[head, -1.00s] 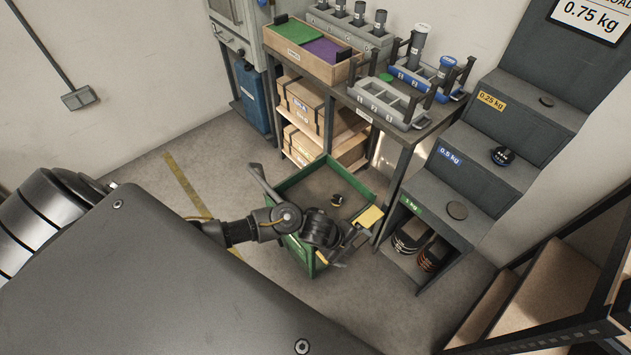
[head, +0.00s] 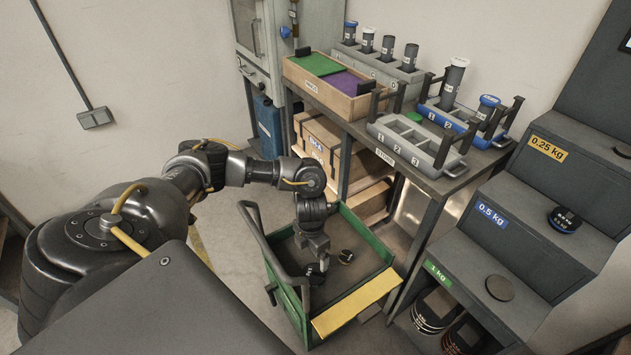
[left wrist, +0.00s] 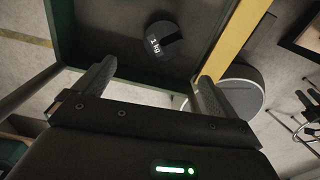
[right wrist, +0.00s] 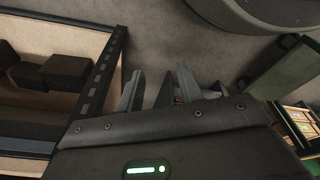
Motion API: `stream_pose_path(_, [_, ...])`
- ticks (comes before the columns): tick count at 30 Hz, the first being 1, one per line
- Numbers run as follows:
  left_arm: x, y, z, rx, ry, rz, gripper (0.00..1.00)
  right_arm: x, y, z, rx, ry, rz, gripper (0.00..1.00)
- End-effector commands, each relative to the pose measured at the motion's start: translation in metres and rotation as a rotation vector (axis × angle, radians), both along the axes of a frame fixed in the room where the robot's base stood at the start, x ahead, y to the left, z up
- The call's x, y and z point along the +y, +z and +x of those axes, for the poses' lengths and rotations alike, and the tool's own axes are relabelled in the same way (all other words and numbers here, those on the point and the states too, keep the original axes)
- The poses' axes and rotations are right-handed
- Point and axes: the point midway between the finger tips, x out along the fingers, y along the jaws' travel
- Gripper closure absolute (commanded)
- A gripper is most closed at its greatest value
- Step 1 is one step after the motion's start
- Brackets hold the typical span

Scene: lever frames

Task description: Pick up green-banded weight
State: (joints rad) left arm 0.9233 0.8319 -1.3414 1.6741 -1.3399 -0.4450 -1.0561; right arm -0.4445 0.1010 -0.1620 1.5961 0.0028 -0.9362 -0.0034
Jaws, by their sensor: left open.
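No green band on any weight can be made out. A black slotted weight with a white kg label (left wrist: 165,43) lies in the green crate (head: 372,291); the left wrist view shows it ahead of my left gripper, apart from the fingers.
Stepped shelves labelled 0.25 kg, 0.5 kg (head: 491,214) and 1 kg (head: 437,272) stand at right, with dark discs (head: 500,287) on them. A bench (head: 441,186) behind holds trays and cylinders. The crate has a handle (head: 262,237) and a yellow strip (head: 356,302).

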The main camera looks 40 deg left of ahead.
Motion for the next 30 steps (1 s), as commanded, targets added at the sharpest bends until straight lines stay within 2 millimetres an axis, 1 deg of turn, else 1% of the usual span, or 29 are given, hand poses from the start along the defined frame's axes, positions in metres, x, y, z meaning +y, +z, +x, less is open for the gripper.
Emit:
stream_pose_path(1, [0.0, -0.016, 0.0, -0.001, 0.001, 0.0, 0.04, 0.0, -0.006, 0.004, -0.007, -0.001, 0.001, 0.64])
stream_pose_path(4, [-0.001, -0.023, 0.001, -0.002, 0.001, -0.001, 0.04, 0.001, 0.001, 0.008, -0.013, -0.003, 0.001, 0.64])
stream_pose_path(11, [-0.002, -0.026, 0.001, -0.002, 0.0, -0.002, 0.04, 0.0, 0.009, 0.01, -0.015, -0.007, 0.001, 0.64])
stream_pose_path(18, [-0.003, -0.063, 0.001, 0.001, 0.0, -0.003, 0.04, 0.001, 0.022, 0.015, -0.024, -0.009, 0.003, 0.64])
stream_pose_path(21, [-0.003, -0.074, 0.002, -0.001, 0.0, -0.002, 0.04, 0.001, 0.027, 0.017, -0.027, -0.009, 0.003, 0.64])
stream_pose_path(24, [-0.003, -0.079, 0.002, -0.002, -0.001, -0.001, 0.04, 0.001, 0.03, 0.018, -0.028, -0.01, 0.004, 0.64])
stream_pose_path(28, [-0.003, -0.08, 0.002, -0.002, -0.001, -0.003, 0.04, 0.001, 0.031, 0.018, -0.029, -0.01, 0.004, 0.64])
stream_pose_path(30, [-0.005, -0.086, 0.002, -0.001, -0.001, -0.002, 0.04, 0.001, 0.032, 0.018, -0.03, -0.01, 0.004, 0.64])
